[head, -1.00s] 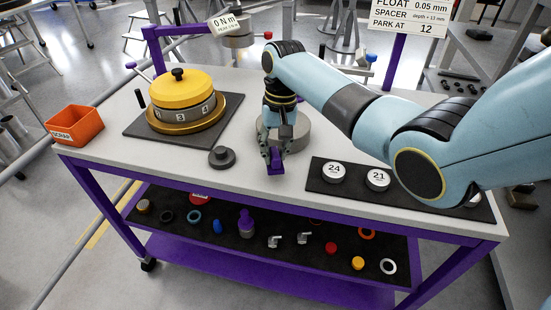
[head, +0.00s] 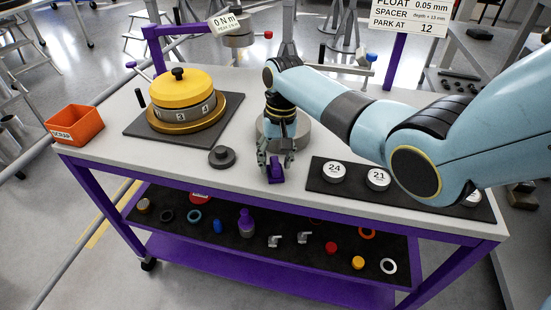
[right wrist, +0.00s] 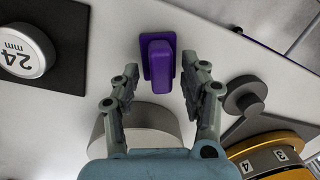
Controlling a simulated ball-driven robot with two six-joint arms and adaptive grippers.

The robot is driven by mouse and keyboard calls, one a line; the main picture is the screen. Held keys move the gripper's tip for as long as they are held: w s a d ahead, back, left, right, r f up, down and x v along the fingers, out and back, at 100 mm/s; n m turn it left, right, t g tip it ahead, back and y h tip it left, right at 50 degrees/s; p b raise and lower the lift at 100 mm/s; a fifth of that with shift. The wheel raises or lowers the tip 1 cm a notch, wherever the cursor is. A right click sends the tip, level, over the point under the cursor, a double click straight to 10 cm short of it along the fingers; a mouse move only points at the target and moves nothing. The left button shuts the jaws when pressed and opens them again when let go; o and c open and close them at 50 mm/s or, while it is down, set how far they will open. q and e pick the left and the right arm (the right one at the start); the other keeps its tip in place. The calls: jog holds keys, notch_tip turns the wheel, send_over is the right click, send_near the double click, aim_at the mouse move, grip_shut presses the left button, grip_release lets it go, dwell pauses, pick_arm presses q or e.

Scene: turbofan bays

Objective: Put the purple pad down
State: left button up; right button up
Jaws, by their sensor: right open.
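The purple pad (head: 276,171) rests on the grey-white table top near its front edge. It has a raised block on a flat base, seen clearly in the right wrist view (right wrist: 158,62). My right gripper (head: 274,166) is open, with its fingers apart on either side of the pad. In the right wrist view the fingertips (right wrist: 163,75) stand clear of the pad's block, with a gap on both sides. My left gripper is not in view.
A grey cylinder (head: 300,136) stands just behind the gripper. A dark knobbed disc (head: 222,157) lies to the left. The black mat (head: 352,186) with numbered white pucks (head: 334,173) is to the right. A yellow-topped unit (head: 180,90) and orange scrap bin (head: 76,126) stand farther left.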

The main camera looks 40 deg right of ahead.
notch_tip(320, 180, up, 12)
jog(key=d, duration=0.1)
jog(key=shift+d, duration=0.15)
jog(key=shift+r, duration=0.1)
dwell(0.5)
